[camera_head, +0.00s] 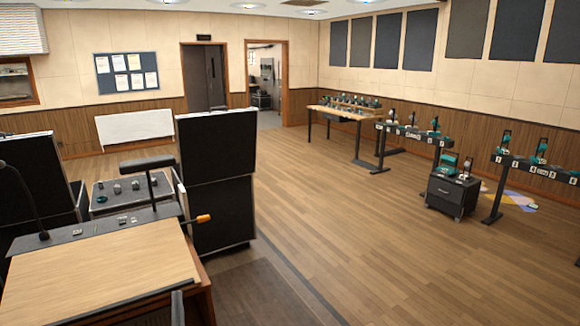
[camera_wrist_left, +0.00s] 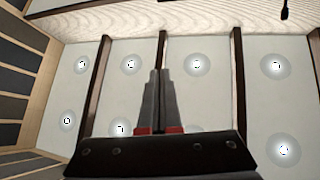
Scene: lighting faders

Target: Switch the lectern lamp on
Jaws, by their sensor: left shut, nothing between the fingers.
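The lectern (camera_head: 95,275) stands at the lower left with a pale wooden sloped top. A dark lamp with a bar-shaped head (camera_head: 147,163) rises on a thin stem from its back ledge; I see no clear glow from it. A lever with an orange tip (camera_head: 203,218) sticks out at the ledge's right end. My left gripper (camera_head: 177,308) shows as a small dark upright shape at the lectern's near right edge, apart from the lever. In the left wrist view the left gripper (camera_wrist_left: 157,72) is shut and empty, pointing toward the ceiling. My right gripper is not in view.
A gooseneck microphone (camera_head: 28,205) stands at the lectern's left. Tall black cases (camera_head: 217,150) stand behind it. A grey-topped case (camera_head: 130,190) holds small items. The wooden floor to the right is open, with a cabinet (camera_head: 452,193) and long tables (camera_head: 345,112) farther off.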

